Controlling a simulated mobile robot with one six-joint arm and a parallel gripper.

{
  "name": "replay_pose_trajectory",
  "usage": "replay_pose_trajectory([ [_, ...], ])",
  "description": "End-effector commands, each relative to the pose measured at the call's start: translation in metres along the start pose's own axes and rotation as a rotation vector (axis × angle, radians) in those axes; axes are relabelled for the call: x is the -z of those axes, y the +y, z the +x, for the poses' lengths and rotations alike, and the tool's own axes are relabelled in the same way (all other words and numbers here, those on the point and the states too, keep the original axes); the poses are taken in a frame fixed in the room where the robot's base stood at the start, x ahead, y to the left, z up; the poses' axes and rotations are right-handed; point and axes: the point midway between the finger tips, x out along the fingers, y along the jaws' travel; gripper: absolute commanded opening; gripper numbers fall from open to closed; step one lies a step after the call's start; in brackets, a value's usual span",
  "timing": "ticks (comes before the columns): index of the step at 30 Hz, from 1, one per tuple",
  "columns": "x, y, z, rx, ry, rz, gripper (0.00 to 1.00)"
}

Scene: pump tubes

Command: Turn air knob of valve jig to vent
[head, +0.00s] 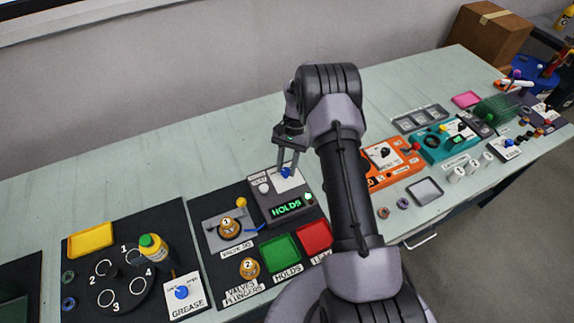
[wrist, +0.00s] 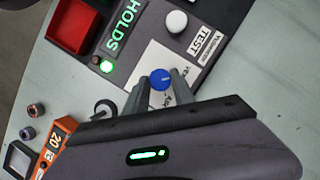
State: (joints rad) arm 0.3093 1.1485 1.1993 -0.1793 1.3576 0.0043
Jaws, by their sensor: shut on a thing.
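A small blue air knob (head: 286,173) stands on a white plate on the dark valve tester box (head: 262,207). In the wrist view the blue knob (wrist: 161,79) sits between my fingertips, with small labels on the plate beside it, too small to read surely. My gripper (head: 287,169) reaches down from above and is shut on the knob; its fingers (wrist: 159,86) flank it on both sides. The tester's green display (wrist: 124,25) reads HOLDS, and a green lamp (wrist: 107,66) is lit. The valve jig (head: 229,228) with a brass-coloured valve stands left of the box.
A white TEST button (wrist: 176,22) is close to the knob. Green (head: 281,252) and red (head: 314,236) trays lie in front of the box. An orange device (head: 392,163) stands right of my arm. The bench behind the box is clear.

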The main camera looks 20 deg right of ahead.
Motion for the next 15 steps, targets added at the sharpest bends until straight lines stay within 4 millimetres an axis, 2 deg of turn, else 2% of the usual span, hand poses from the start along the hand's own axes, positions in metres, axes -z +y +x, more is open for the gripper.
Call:
replay_pose_trajectory([
  [15,-0.0001,-0.0004,0.0,-0.016,0.0,-0.039,0.0],
])
